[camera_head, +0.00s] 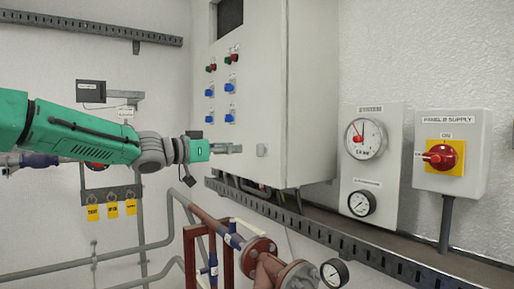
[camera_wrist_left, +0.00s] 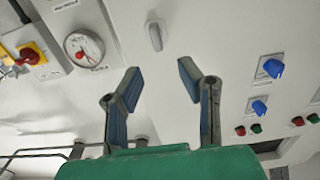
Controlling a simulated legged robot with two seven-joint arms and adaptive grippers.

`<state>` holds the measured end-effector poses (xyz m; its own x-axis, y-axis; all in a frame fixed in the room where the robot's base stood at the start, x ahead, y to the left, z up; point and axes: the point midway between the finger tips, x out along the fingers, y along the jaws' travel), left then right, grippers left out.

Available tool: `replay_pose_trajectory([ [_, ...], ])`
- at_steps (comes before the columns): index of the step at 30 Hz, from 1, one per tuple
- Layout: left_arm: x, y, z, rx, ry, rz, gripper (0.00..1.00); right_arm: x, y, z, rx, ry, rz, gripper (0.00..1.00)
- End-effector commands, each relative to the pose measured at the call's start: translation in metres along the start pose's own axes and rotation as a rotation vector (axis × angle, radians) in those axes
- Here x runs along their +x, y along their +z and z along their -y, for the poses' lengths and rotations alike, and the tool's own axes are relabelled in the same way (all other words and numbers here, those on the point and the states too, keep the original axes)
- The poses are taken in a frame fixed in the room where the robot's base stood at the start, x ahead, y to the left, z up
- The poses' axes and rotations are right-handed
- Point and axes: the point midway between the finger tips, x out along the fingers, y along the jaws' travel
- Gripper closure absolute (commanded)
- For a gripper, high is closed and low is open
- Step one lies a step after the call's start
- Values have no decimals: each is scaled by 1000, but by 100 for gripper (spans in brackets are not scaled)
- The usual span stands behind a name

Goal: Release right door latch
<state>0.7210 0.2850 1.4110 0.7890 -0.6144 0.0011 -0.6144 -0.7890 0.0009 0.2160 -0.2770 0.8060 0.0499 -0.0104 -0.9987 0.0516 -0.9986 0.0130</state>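The grey electrical cabinet (camera_head: 306,90) hangs on the wall in the head view. A small light grey latch (camera_head: 261,150) sits low on its front, near the right edge. In the left wrist view the latch (camera_wrist_left: 154,36) is a short rounded handle beyond the fingertips. My left gripper (camera_head: 238,148) reaches in from the left, just left of the latch and apart from it. In the left wrist view my left gripper (camera_wrist_left: 160,82) is open, with nothing between its two fingers. My right gripper is not in view.
Blue knobs (camera_head: 229,117) and red and green buttons (camera_head: 211,68) are on the cabinet front. To the right are a gauge panel (camera_head: 385,180) and a red rotary switch (camera_head: 441,156). Reddish flanged pipes (camera_head: 258,250) stand below. A perforated rail (camera_head: 335,238) runs beneath the cabinet.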

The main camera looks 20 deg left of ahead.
Motion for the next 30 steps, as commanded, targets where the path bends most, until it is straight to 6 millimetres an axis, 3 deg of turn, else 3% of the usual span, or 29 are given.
replay_pose_trajectory([
  [3,28,1,0,0,2,2,68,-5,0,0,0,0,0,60],
  [12,74,0,4,-2,1,-2,68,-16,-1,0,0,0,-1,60],
  [18,87,0,3,-3,1,-3,68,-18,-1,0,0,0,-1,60],
  [26,89,1,2,-3,1,-2,68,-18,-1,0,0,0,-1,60],
  [29,89,0,1,-2,1,-2,99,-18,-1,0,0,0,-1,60],
  [30,89,0,2,-2,1,-2,100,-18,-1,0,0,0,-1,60],
])
